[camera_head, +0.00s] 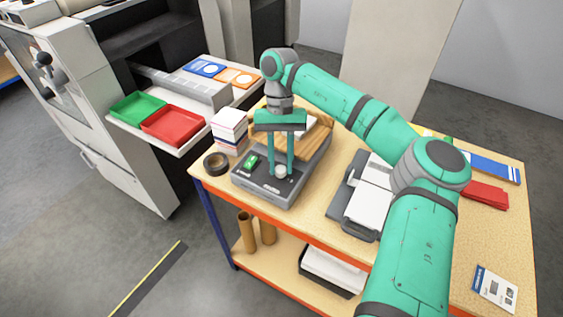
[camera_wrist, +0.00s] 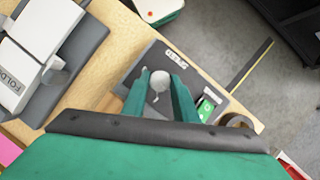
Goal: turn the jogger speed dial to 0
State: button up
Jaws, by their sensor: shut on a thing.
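The jogger (camera_head: 263,201) is a grey machine with a wooden tray on top, near the front left edge of the workbench. Its round, pale speed dial (camera_head: 281,171) is on the dark front panel. In the wrist view the dial (camera_wrist: 160,79) sits between my fingers, near the word SPEED. My gripper (camera_head: 280,172) points down from above and is shut on the dial. A green switch (camera_head: 251,161) is left of the dial on the same panel. The dial's scale and the 0 mark are too small or hidden to read.
A tape roll (camera_head: 216,163) and a paper stack (camera_head: 229,130) stand left of the jogger. A grey folding device (camera_head: 364,200) is to its right. Green (camera_head: 138,107) and red (camera_head: 172,125) trays sit on a shelf at the left.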

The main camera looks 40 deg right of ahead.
jog(key=shift+n+g+h, duration=0.3)
jog(key=shift+n+h, duration=0.1)
jog(key=shift+n, duration=0.9)
jog(key=o, duration=1)
jog(key=v, duration=1)
jog(key=shift+w+r, duration=0.15)
jog(key=shift+r, duration=0.25)
